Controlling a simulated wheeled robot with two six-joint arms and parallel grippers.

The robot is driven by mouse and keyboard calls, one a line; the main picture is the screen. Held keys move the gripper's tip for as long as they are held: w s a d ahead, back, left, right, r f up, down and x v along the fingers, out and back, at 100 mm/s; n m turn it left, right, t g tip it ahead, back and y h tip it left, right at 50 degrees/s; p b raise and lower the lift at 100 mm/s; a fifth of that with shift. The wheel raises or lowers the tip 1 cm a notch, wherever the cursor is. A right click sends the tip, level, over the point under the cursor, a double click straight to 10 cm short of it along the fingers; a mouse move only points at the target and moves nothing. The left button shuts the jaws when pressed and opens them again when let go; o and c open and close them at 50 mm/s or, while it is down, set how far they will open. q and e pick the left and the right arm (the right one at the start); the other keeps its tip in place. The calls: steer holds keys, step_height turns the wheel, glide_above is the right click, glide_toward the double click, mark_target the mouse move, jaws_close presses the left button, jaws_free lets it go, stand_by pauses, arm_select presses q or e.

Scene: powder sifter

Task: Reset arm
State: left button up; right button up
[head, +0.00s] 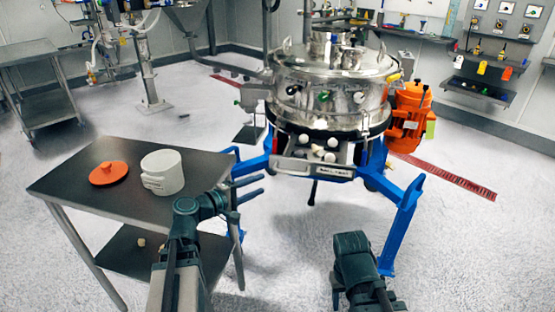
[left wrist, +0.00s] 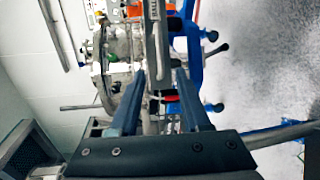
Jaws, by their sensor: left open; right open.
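My left gripper (head: 250,188) is open and empty in the head view, held at the right edge of the small dark table (head: 98,182). Its two fingers (left wrist: 157,105) show apart in the left wrist view, with nothing between them in their grip. My right arm's dark wrist (head: 355,262) shows at the bottom of the head view; its fingertips cannot be made out clearly there. A white pot (head: 162,173) with a handle stands upright on the table. An orange lid (head: 109,174) lies beside it to the left, apart from the pot.
The steel sifter (head: 330,85) stands on a blue frame (head: 405,215) behind and right of my left gripper. An orange motor (head: 408,115) hangs at its right. A steel cart (head: 40,90) stands at the back left.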

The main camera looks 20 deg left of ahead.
arm_select(q)
steer(key=s+d+f+m+g+y+p, duration=0.1)
steer(key=s+d+m+g+p, duration=0.45)
steer(key=d, duration=0.35)
steer(key=s+d+m+g+p, duration=0.45)
steer(key=d+p, duration=0.25)
steer(key=d, duration=0.2)
steer(key=s+r+m+g+y+p, duration=0.3)
steer(key=s+m+y+p, duration=0.3)
steer(key=s+y+p, duration=0.2)
steer(key=shift+s+a+r+m+g+y, duration=0.2)
steer(key=shift+s+r+m+g+y, duration=0.1)
steer(key=shift+g+y, duration=0.15)
